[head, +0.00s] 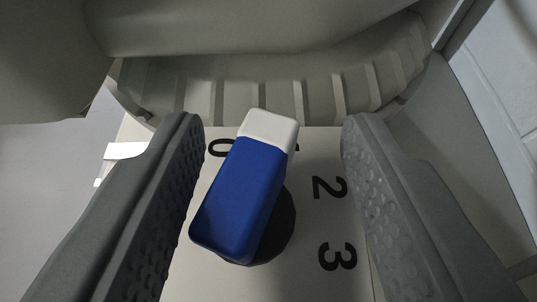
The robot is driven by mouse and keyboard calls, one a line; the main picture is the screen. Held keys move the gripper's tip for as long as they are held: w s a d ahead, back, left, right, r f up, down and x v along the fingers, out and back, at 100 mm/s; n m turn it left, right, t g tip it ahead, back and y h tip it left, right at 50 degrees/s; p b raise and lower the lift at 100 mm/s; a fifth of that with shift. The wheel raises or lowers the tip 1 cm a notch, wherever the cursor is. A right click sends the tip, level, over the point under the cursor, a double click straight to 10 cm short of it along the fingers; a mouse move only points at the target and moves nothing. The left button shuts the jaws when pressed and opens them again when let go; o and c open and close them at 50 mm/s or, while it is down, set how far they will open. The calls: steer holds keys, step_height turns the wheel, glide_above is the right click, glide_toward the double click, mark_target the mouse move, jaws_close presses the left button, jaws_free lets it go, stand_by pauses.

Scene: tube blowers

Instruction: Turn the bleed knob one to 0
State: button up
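The bleed knob (243,196) is a blue bar with a white end, in the middle of the head view on a pale dial plate (310,225) over a dark round base. Its white end is tilted up and slightly right, between the 0 (219,148) and the mostly hidden mark beside it. The 2 (329,187) and 3 (337,257) are printed to its right. My gripper (275,128) is open, with one dark grey finger on each side of the knob. Gaps show between both fingers and the knob.
A grey ribbed housing (270,88) curves across the picture just beyond the knob. A pale side panel (450,150) and a white brick wall (500,75) are at the right. Pale floor (45,180) shows at the left.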

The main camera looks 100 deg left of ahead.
steer(key=shift+s+d+r, duration=0.1)
steer(key=shift+s+r, duration=0.1)
steer(key=shift+r, duration=0.05)
steer(key=v, duration=1.1)
steer(key=shift+w+d, duration=0.15)
steer(key=shift+d, duration=0.25)
